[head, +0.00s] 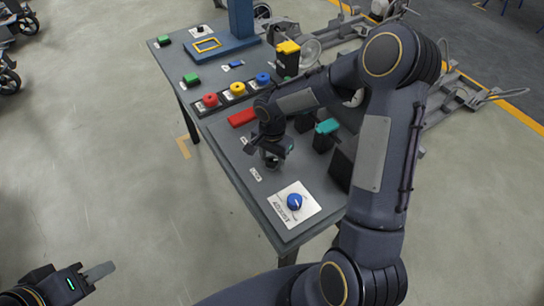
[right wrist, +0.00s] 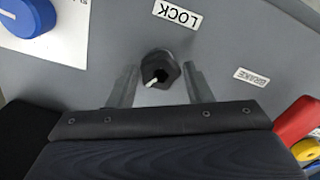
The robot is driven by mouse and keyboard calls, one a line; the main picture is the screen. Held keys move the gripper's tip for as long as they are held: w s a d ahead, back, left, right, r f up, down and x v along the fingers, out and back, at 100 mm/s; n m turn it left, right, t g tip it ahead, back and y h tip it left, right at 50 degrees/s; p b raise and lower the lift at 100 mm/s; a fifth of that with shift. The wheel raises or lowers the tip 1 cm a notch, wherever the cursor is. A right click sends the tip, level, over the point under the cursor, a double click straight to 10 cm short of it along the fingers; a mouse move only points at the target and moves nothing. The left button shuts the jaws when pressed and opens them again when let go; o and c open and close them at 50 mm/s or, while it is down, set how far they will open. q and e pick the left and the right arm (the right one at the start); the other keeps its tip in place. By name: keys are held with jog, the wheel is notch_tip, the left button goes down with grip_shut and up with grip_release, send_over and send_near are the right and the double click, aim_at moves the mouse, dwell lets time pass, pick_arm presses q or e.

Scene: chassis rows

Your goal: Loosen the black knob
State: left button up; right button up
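The black knob (right wrist: 160,66) stands on the grey table panel (right wrist: 110,55) in the right wrist view, with a small white pointer mark on it. The LOCK label (right wrist: 177,14) lies beside it. My right gripper (right wrist: 160,86) is open, one finger on each side of the knob, with visible gaps between fingers and knob. In the head view my right gripper (head: 272,160) is low over the near part of the table and mostly hides the knob. My left gripper (head: 98,272) is at the lower left, away from the table; its finger opening is not clear.
A blue dial (head: 294,202) on a white plate sits near the table's front corner. A red bar (head: 242,117) and a teal-topped black block (head: 326,128) stand near the right gripper.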

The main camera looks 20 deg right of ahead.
jog(key=c, duration=0.6)
jog(key=shift+n, duration=0.4)
